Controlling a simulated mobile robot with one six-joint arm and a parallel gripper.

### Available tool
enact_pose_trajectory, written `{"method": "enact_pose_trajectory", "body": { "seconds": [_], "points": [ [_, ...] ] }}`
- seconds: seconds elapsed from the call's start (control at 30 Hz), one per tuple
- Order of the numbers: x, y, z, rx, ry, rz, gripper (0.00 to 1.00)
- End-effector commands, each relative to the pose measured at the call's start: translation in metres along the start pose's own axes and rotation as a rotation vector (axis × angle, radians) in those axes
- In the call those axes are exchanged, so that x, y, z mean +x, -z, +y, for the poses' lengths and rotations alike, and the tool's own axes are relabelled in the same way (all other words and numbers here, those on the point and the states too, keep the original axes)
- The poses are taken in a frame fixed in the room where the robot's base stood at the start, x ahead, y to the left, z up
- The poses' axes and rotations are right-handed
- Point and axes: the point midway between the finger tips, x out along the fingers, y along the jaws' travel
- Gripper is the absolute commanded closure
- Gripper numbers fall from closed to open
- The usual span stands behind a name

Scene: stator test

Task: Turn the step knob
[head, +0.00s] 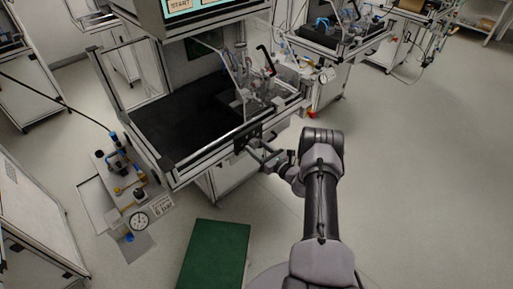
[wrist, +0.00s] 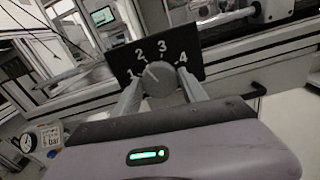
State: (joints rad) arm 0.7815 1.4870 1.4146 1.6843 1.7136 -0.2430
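The step knob (wrist: 160,80) is a round grey knob on a black plate (wrist: 193,42) marked 1, 2, 3 and 4. A light mark on the knob points up and left, about towards the 2. My gripper (wrist: 160,76) faces the plate with one finger on each side of the knob. The fingers are spread; whether they touch the knob I cannot tell. In the head view the black plate (head: 243,138) is on the front rail of the workbench. My gripper (head: 258,153) reaches it from the right, and the knob itself is too small to make out.
The workbench (head: 180,172) has a metal frame and a dark top with fixtures at its right. A gauge (head: 138,221) stands low at the left. A green mat (head: 215,255) lies on the floor in front. The floor (head: 430,180) to the right is clear.

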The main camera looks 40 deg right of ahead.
Motion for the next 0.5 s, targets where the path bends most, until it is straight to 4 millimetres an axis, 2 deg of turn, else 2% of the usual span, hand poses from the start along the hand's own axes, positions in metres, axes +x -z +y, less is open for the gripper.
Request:
{"method": "enact_pose_trajectory", "body": {
  "seconds": [0.27, 0.5],
  "points": [
    [-0.0002, 0.0013, 0.0002, -0.027, -0.001, 0.001, 0.91],
    [0.0, 0.0026, -0.0002, -0.16, -0.001, 0.001, 0.91]
  ]
}}
